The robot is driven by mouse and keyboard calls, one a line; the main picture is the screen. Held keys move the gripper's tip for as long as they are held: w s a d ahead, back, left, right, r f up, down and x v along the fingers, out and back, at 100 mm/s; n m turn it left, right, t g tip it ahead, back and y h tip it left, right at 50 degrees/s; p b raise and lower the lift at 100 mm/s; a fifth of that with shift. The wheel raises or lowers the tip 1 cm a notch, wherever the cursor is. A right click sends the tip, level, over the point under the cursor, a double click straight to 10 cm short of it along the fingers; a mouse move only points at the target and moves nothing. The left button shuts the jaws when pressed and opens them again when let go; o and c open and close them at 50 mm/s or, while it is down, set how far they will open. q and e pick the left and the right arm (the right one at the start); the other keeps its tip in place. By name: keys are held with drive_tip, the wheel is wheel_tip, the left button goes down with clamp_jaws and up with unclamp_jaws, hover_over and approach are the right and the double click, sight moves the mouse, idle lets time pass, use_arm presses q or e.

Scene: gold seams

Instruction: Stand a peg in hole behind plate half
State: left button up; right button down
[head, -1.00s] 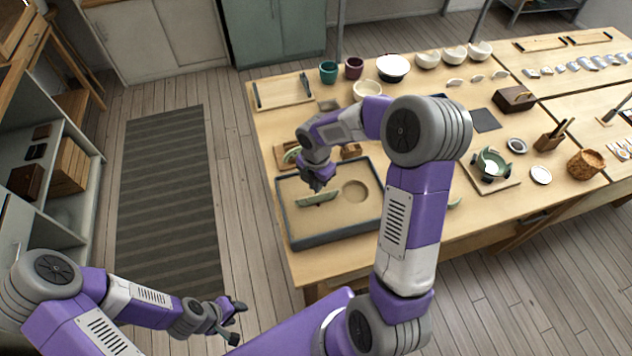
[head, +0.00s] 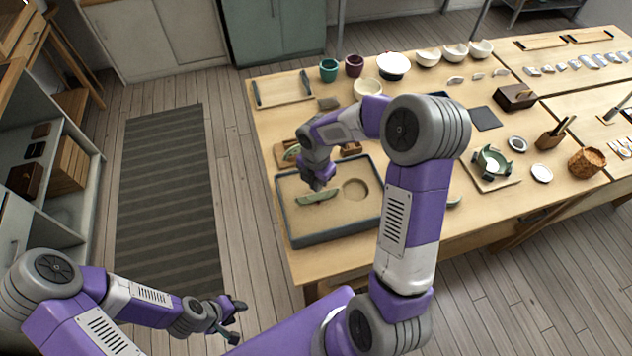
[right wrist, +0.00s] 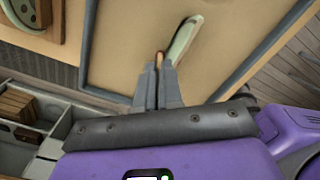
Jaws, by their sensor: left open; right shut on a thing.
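A pale green plate half (head: 319,198) stands on edge in the sand of a grey-rimmed tray (head: 291,232); it also shows in the right wrist view (right wrist: 185,38). My right gripper (head: 320,182) is low over the tray, right beside the plate half. In the right wrist view, my right gripper (right wrist: 161,68) is shut on a small brown peg (right wrist: 160,57), whose tip shows between the fingers. The peg's lower end and any hole under it are hidden. My left gripper (head: 233,318) is open and empty, over the floor, away from the table.
A round hollow (head: 355,190) lies in the sand right of the plate half. A wooden holder with a green piece (head: 291,152) and a small wooden block (head: 351,149) stand behind the tray. Cups and bowls line the table's back. A green broken bowl (head: 491,163) stands to the right.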

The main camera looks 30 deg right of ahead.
drive_tip(key=c, duration=1.2)
unclamp_jaws()
drive_tip(key=shift+o, duration=0.4)
drive_tip(key=o, duration=0.3)
drive_tip(key=shift+s+f, duration=0.1)
drive_tip(key=shift+o, duration=0.2)
drive_tip(key=shift+r+p, duration=2.85)
drive_tip(key=shift+r, duration=0.3)
